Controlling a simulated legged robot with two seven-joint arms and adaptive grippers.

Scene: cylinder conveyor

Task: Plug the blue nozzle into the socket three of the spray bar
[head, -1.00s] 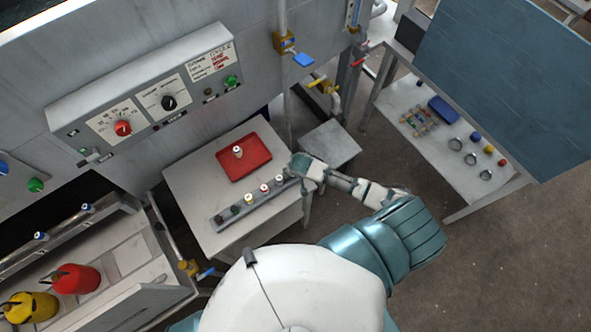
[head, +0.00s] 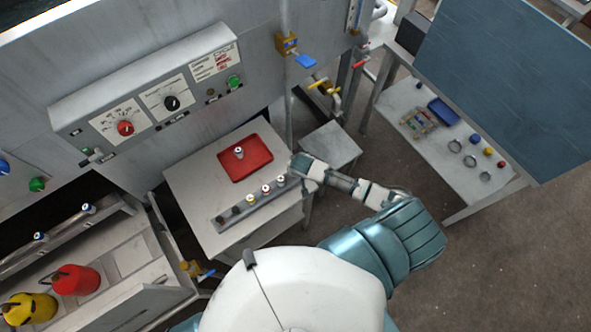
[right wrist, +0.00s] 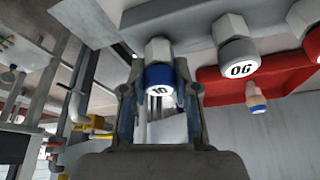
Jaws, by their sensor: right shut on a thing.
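The spray bar (head: 228,222) is a long grey bar on the small table, with a row of nozzles and dark fittings along it. My right gripper (head: 293,167) is at the bar's right end. In the right wrist view the right gripper (right wrist: 160,100) is shut on a blue-banded nozzle (right wrist: 158,76) with a white numbered face and a grey hex part. The hex part is close against the bar (right wrist: 160,15); I cannot tell whether it is seated. A white nozzle marked 06 (right wrist: 237,58) is beside it on the bar. My left gripper is out of view.
A red tray (head: 262,167) behind the bar holds one white-topped nozzle (head: 239,152). A control panel (head: 145,95) stands behind the table. Pipes with a blue-handled valve (head: 305,61) are at the back. A side table (head: 425,155) with small parts is at right.

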